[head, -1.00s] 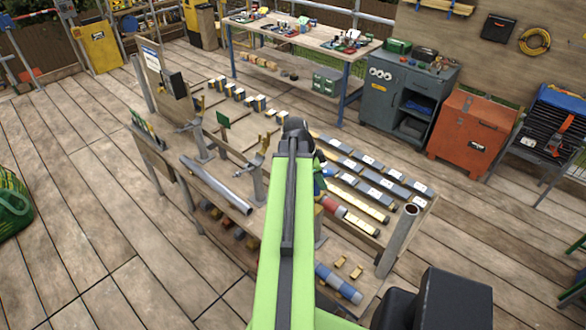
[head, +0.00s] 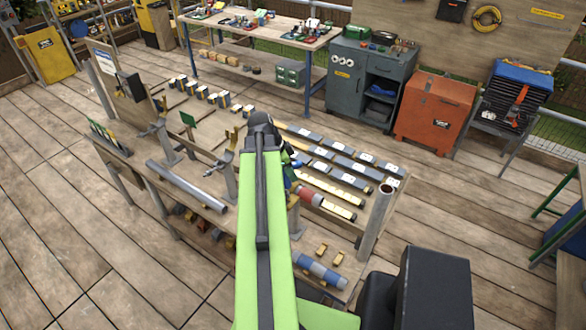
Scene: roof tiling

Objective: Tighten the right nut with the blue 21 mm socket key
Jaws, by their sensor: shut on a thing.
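My green arm reaches forward over the workbench (head: 205,190) in the head view. My gripper (head: 290,160) is mostly hidden behind the dark arm joint; only small dark and green parts show at its right. A small blue piece, seemingly the blue 21 mm socket key (head: 289,173), shows at my gripper, which is shut on it. Most of the key is hidden, and its size mark cannot be read. The right nut cannot be made out; my arm covers part of the bench.
A grey pipe (head: 187,186) lies along the bench's front left. An upright pipe (head: 376,222) stands at its right end. Long labelled bars (head: 330,175) lie right of my arm. A grey cabinet (head: 350,85) and orange chest (head: 435,110) stand behind; floor between is clear.

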